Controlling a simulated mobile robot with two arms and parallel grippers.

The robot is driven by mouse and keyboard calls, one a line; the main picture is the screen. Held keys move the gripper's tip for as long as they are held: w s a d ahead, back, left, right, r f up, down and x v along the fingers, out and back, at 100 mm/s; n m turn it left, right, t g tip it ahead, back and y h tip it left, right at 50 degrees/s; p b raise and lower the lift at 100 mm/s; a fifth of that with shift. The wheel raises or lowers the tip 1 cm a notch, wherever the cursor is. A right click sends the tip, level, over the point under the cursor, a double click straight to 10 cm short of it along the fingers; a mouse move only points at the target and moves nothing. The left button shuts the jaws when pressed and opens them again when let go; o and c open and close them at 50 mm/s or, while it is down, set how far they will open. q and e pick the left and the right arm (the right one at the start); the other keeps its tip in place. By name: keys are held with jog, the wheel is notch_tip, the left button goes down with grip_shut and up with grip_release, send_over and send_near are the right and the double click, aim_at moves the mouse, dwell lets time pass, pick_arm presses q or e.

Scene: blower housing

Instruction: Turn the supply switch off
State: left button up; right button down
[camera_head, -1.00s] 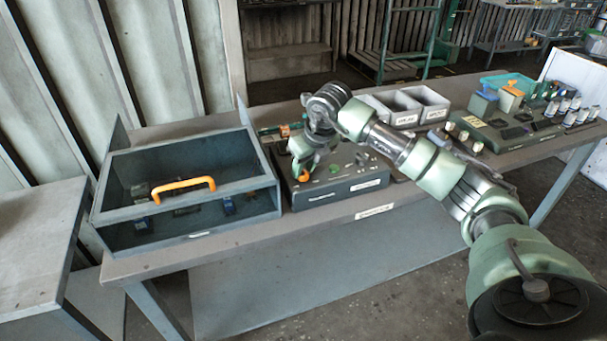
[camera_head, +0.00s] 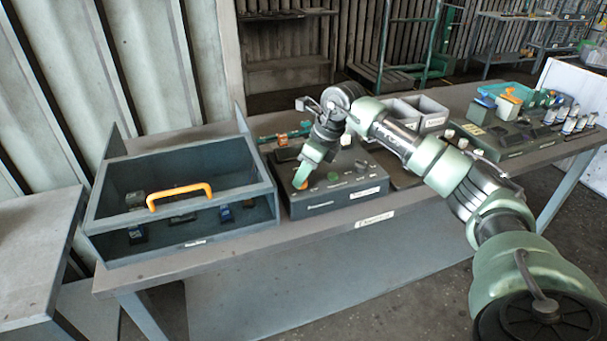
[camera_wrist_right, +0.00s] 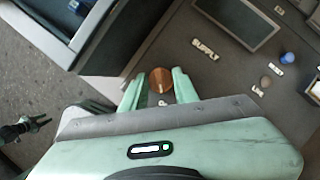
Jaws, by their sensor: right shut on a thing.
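The supply switch, an orange-brown round knob (camera_wrist_right: 160,80), sits on the dark control box (camera_head: 322,200) near the "SUPPLY" label. My right gripper (camera_wrist_right: 158,86) is shut on this knob, one green finger on each side. Which way the knob points is hard to tell. My left gripper (camera_wrist_right: 42,122) shows small at the left of the wrist view, its fingers apart, over the floor.
A grey bin with an orange handle (camera_head: 180,192) stands close left of the box. A dark display (camera_wrist_right: 238,20) and a blue button (camera_wrist_right: 287,58) are on the box. Grey trays (camera_head: 432,113) and another panel (camera_head: 510,138) stand to the right on the bench.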

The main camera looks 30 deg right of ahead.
jog(key=shift+w+r, duration=0.1)
jog(key=shift+r, duration=0.05)
jog(key=c, duration=1.1)
grip_release()
jog(key=b+v, duration=0.1)
jog(key=v, duration=0.6)
jog(key=shift+r, duration=0.25)
